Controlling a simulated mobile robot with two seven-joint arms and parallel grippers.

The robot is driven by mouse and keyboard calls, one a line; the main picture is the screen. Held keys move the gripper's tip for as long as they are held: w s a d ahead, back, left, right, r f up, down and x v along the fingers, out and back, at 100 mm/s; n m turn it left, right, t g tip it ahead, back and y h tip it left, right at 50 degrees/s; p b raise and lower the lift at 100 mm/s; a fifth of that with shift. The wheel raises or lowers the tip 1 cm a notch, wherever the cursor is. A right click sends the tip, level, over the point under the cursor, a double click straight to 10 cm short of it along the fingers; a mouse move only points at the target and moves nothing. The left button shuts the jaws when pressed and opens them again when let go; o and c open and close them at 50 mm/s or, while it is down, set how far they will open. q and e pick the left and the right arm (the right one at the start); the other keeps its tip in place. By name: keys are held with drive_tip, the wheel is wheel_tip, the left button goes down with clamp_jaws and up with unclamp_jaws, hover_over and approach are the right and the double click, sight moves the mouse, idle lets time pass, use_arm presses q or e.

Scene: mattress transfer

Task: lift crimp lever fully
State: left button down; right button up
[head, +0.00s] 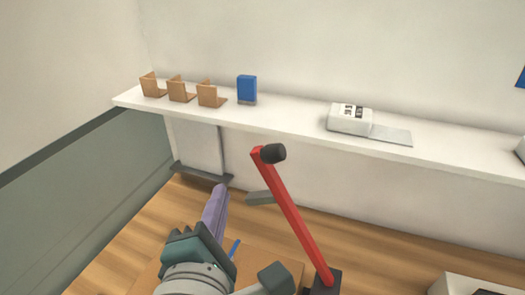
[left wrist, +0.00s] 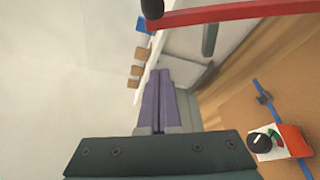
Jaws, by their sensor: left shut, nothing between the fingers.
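The crimp lever is a long red bar (head: 293,217) with a black knob (head: 273,153) at its upper end. It rises from a dark base (head: 325,282) and leans up to the left. In the left wrist view the red bar (left wrist: 225,13) and knob (left wrist: 152,8) cross the top, beyond the fingertips. My left gripper (head: 220,190) has long purple fingers, shut and empty. It is left of the lever, apart from it. Its shut fingers also show in the left wrist view (left wrist: 159,76). My right gripper is not in view.
A white shelf (head: 290,118) along the wall holds several wooden holders (head: 181,90), a blue box (head: 247,88) and a white device (head: 350,119). A small panel with a black dial (left wrist: 260,142) and an orange part (left wrist: 296,140) sits on the brown worktop (left wrist: 230,103).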

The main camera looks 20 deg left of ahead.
use_arm(q)
drive_tip(key=shift+v, duration=1.1)
drive_tip(key=shift+a, duration=0.15)
